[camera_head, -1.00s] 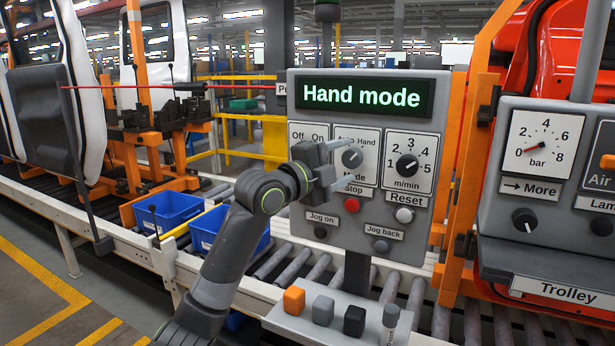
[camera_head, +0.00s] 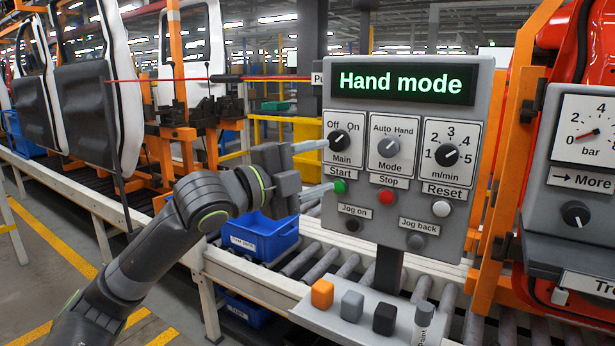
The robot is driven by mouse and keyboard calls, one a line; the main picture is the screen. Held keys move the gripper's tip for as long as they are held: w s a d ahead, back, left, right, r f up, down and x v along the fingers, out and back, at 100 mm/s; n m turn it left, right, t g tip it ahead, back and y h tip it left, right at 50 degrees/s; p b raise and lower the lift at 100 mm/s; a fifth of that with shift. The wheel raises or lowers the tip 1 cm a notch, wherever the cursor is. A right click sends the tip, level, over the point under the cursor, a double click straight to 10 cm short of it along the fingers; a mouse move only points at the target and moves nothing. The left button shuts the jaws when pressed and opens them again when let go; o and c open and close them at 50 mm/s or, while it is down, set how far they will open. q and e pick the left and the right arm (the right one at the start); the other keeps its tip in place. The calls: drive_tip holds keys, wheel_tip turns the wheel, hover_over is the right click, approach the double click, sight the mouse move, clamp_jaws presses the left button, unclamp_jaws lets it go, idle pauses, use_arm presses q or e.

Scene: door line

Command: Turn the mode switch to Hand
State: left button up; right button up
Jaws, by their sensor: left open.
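The grey panel (camera_head: 341,229) carries a lit display (camera_head: 404,84) that reads "Hand mode" in green. The mode switch (camera_head: 388,147) is a grey knob under the labels Auto and Hand, and its pointer appears to lean up to the right, toward Hand. My left gripper (camera_head: 329,165) is open and empty, left of the mode switch. Its fingertips lie in front of the panel's left part, by the Main switch (camera_head: 338,141) and the green Start button (camera_head: 340,187). The mode switch is uncovered. My right gripper is not in view.
The red Stop button (camera_head: 386,197), the speed knob (camera_head: 446,155) and the white Reset button (camera_head: 441,209) surround the mode switch. A shelf with small blocks (camera_head: 352,306) juts out below. An orange post (camera_head: 507,175) and the Trolley panel (camera_head: 534,215) stand to the right.

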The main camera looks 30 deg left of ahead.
use_arm(q)
drive_tip(key=shift+v, duration=0.9)
